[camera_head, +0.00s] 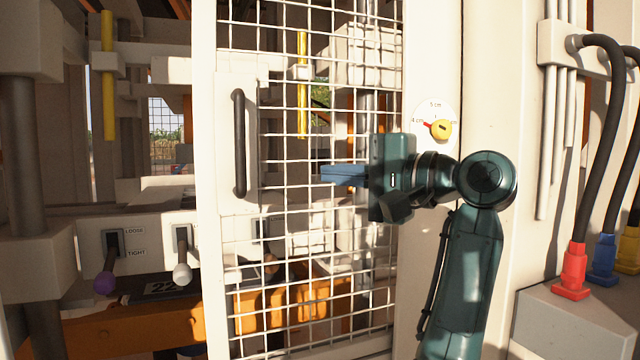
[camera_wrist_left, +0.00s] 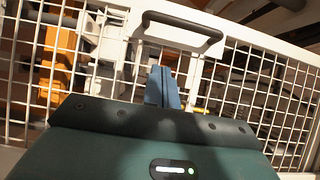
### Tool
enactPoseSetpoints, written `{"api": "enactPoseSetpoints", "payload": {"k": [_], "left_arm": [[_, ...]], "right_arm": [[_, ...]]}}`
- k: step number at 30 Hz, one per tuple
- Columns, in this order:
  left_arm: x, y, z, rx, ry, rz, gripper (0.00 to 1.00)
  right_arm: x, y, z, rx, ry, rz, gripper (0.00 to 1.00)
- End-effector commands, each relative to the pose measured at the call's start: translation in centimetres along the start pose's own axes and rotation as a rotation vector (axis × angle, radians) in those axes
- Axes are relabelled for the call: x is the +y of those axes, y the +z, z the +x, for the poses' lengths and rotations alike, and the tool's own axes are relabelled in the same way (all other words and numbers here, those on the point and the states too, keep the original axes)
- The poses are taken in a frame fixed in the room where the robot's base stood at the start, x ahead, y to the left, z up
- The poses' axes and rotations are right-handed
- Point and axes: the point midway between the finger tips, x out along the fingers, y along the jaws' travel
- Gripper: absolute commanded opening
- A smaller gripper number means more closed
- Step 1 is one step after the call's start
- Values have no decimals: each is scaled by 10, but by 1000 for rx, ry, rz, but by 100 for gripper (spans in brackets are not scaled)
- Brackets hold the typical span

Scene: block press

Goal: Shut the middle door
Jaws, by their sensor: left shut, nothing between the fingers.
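The middle door (camera_head: 210,250) is a white-framed wire mesh panel with a dark upright bar handle (camera_head: 239,145) near its left edge. The opening left of its frame is uncovered, so the door stands at least partly open. My left gripper (camera_head: 324,173) has its blue fingers shut and empty, pointing left in front of the mesh, right of the handle and apart from it. The left wrist view shows the fingers (camera_wrist_left: 160,75) close to the mesh, with the handle (camera_wrist_left: 182,25) beyond them. I cannot tell whether they touch the mesh. My right gripper is not in view.
Red and blue plugs (camera_head: 571,270) with dark cables stand at the right.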

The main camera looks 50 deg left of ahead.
Motion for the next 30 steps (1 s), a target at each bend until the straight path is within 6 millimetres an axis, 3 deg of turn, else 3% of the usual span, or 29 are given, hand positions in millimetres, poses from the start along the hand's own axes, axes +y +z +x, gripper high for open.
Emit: {"api": "enactPoseSetpoints", "payload": {"k": [13,21,30], "left_arm": [[0,3,92,-6,-4,0,0],[0,26,112,-3,-5,2,0],[-1,29,115,-2,-5,4,0]], "right_arm": [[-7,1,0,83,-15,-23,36],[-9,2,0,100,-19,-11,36],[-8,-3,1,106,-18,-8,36]]}}
